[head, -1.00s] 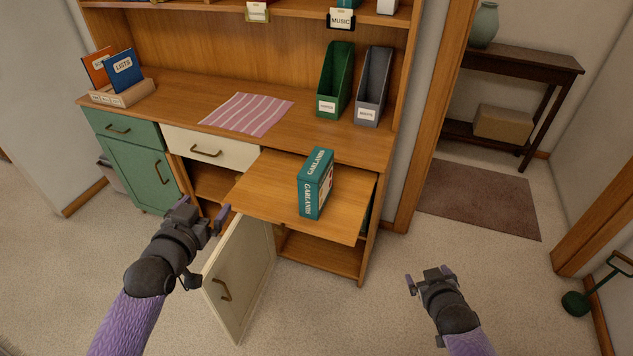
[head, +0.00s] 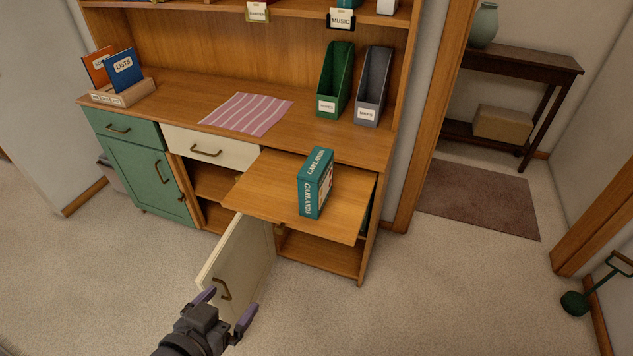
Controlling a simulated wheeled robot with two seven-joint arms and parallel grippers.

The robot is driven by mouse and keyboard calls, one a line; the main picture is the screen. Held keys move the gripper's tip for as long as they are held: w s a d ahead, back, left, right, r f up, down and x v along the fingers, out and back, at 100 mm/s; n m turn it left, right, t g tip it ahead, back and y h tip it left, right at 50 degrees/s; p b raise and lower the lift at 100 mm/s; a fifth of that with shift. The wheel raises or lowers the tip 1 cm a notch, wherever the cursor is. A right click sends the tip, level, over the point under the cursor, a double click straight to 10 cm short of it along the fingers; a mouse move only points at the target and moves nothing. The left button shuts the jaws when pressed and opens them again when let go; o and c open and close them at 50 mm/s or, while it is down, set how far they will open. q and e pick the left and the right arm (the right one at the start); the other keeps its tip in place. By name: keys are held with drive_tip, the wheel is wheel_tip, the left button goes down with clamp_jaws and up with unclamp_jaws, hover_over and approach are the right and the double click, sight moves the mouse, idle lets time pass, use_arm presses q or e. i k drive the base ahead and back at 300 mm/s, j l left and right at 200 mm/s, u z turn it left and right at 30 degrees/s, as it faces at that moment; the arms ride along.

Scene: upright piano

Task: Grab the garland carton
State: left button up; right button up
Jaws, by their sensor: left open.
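The garland carton (head: 315,184) is a teal box with white "GARLANDS" lettering. It stands upright on the pulled-out wooden shelf board (head: 260,194) of the cabinet. My left gripper (head: 226,303) is at the bottom of the head view, open and empty. It is in front of the open cream door (head: 238,262), below and to the left of the carton and well apart from it. My right gripper is out of the picture.
The cream door hangs open below the board. On the counter are a striped cloth (head: 242,113), a green file holder (head: 336,84), a grey file holder (head: 373,86) and a book tray (head: 123,94).

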sight(315, 179)
drive_tip(key=i+l, duration=0.25)
drive_tip(key=i, duration=0.2)
drive_tip(key=i+l, duration=0.25)
drive_tip(key=i, duration=0.2)
